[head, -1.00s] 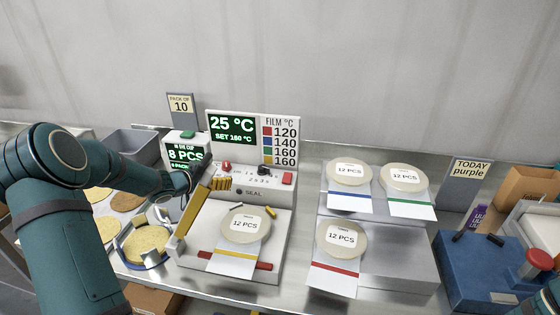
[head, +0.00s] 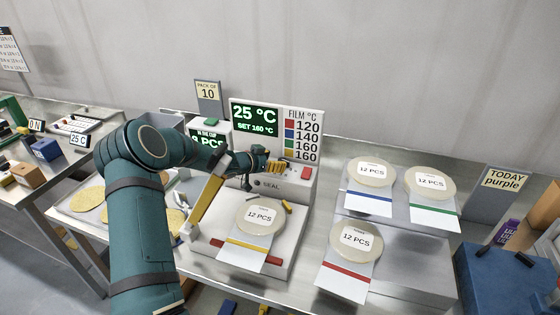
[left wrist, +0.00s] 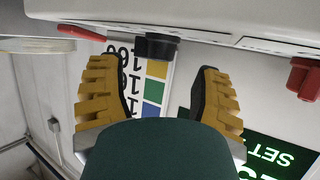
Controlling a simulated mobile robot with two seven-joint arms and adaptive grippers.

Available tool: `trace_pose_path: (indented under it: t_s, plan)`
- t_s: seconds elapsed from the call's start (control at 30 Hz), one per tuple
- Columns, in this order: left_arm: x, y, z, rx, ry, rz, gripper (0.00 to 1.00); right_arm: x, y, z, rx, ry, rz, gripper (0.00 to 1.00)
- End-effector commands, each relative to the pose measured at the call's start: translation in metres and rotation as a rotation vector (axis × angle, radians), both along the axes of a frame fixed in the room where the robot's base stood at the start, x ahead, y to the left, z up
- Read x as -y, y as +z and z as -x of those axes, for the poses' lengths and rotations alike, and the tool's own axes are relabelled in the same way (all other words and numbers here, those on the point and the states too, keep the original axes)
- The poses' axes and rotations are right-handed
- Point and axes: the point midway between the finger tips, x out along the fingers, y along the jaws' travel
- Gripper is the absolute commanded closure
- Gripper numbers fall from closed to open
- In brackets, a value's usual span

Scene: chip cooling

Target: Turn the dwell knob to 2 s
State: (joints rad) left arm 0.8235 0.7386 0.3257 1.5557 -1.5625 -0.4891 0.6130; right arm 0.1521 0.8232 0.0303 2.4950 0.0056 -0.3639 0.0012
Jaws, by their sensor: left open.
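The sealer's control panel (head: 305,189) stands below a screen (head: 256,118) reading 25 °C, SET 160 °C. My left gripper (head: 266,170) is at the panel front, open and empty. In the left wrist view its yellow fingers (left wrist: 157,72) lie on either side of the knob, apart from it. The knob's scale and setting cannot be read. A red knob (left wrist: 303,78) is to the right in that view. My right gripper is out of view.
A red button (head: 306,173) sits right of my gripper. The yellow sealer lever (head: 207,199) rises under my left forearm. A 12 PCS pack (head: 257,217) lies on the sealer bed. More packs stand on the grey steps (head: 405,252) at right.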

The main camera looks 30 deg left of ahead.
Motion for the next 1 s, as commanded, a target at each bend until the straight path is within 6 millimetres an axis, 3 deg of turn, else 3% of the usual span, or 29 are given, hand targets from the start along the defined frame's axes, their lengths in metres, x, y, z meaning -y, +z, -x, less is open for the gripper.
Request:
trace_pose_path:
  t_s: [0.2, 0.6, 0.67, 0.8, 1.0]
  plan:
    - [0.007, -0.010, -0.023, 0.001, 0.000, 0.001, 0.35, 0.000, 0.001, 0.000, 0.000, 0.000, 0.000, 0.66]
    - [0.008, -0.012, -0.028, 0.000, 0.000, 0.000, 0.35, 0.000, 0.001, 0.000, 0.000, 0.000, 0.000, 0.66]
    - [0.008, -0.012, -0.028, 0.000, 0.000, 0.000, 0.51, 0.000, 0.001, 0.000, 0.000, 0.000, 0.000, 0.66]
    - [0.008, -0.012, -0.028, 0.000, 0.001, 0.000, 1.00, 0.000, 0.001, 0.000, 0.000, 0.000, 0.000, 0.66]
    - [0.008, -0.013, -0.028, -0.001, 0.000, 0.001, 1.00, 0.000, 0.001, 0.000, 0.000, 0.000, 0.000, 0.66]
